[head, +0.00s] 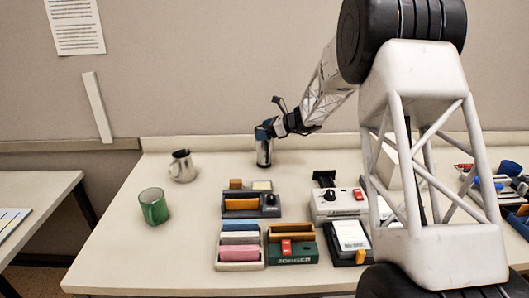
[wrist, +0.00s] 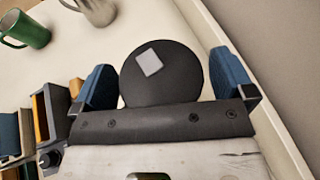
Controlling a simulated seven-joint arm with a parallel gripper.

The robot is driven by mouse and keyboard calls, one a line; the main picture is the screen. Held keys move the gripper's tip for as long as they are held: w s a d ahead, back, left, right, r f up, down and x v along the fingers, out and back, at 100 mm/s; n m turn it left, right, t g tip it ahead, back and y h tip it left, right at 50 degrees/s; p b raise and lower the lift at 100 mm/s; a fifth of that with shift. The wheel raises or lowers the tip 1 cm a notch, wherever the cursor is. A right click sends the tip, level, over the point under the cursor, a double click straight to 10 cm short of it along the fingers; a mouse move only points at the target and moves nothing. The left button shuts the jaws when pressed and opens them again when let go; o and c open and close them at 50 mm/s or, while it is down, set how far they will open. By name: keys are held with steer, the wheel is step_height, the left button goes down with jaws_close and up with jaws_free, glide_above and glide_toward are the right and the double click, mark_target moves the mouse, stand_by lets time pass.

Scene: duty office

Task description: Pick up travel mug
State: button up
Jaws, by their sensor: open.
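The travel mug (head: 264,154) is a silver cylinder standing upright near the back of the white table. In the wrist view its round black lid (wrist: 178,85) shows from above, with a pale square on it. My gripper (head: 264,132) is at the top of the mug. In the wrist view my gripper (wrist: 163,78) has its two blue fingers apart, one on each side of the lid. Gaps seem to show beside the lid; contact cannot be told. The mug's lower body is hidden in the wrist view.
A metal pitcher (head: 182,166) and a green mug (head: 154,206) stand to the left. Several desk organizers and boxes, including a pink-and-blue block holder (head: 240,254), fill the front middle. The wall is close behind the mug. The table's left front (head: 130,260) is clear.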

steer(key=shift+c, duration=0.2)
steer(key=c, duration=1.3)
steer(key=shift+o, duration=0.2)
steer(key=shift+r, duration=0.2)
steer(key=shift+r, duration=0.55)
steer(key=shift+s+d+r, duration=0.1)
steer(key=shift+s+r, duration=0.1)
steer(key=shift+r, duration=0.35)
steer(key=shift+s+r, duration=0.15)
steer(key=shift+r, duration=0.4)
steer(key=s+d+r, duration=0.1)
steer(key=s+d, duration=0.1)
steer(key=s, duration=1.3)
steer(key=shift+r, duration=0.2)
steer(key=shift+d, duration=0.1)
